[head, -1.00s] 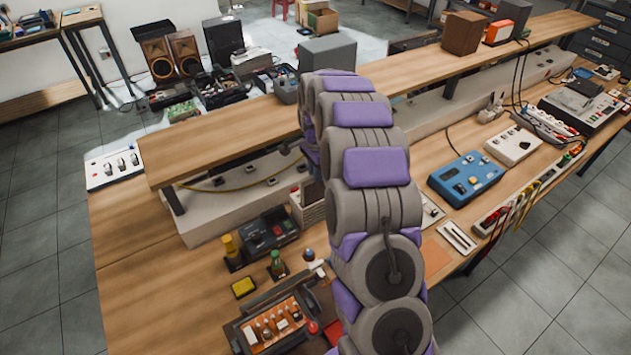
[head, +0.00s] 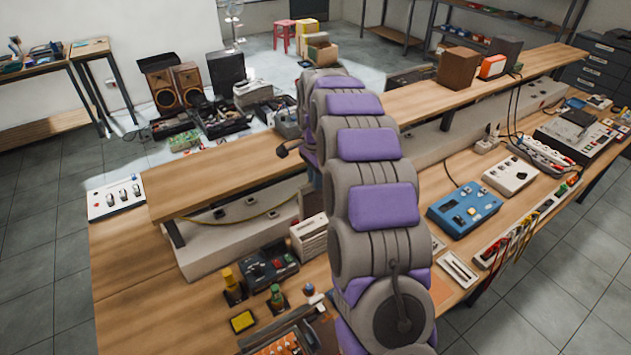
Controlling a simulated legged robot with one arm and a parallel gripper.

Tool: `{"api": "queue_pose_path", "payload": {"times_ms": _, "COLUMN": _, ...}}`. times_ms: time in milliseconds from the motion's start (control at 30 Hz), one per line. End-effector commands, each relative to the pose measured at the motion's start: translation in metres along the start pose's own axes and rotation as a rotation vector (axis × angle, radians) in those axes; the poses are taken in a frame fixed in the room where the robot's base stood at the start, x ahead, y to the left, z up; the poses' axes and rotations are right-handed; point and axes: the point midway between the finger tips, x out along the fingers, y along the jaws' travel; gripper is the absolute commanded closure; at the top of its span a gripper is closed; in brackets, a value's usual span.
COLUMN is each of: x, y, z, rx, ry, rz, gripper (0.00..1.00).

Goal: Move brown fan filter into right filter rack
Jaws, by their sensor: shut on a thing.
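I cannot make out the brown fan filter or the right filter rack in the head view. My grey and purple arm rises through the middle of the picture and bends over at the top. Its far end passes behind its own links, so my gripper and anything in it are hidden. A small dark piece sticks out left of the arm's far side; I cannot tell what it is. A white ridged block (head: 310,238) stands on the workbench (head: 125,275) just left of my arm.
A raised wooden shelf (head: 215,165) runs along the bench. A blue device (head: 464,208) and a white box (head: 511,175) are right of my arm; a dark button box (head: 268,264) is left. Speakers (head: 172,88) stand beyond. The bench's left end is mostly clear.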

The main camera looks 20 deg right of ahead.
Motion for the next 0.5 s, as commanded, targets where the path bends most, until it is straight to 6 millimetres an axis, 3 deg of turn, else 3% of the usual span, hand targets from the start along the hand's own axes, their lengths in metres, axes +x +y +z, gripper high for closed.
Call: {"api": "queue_pose_path", "payload": {"times_ms": 500, "x": -0.030, "y": -0.001, "z": -0.001, "rx": 0.000, "ry": 0.002, "rz": -0.005, "gripper": 1.00}}
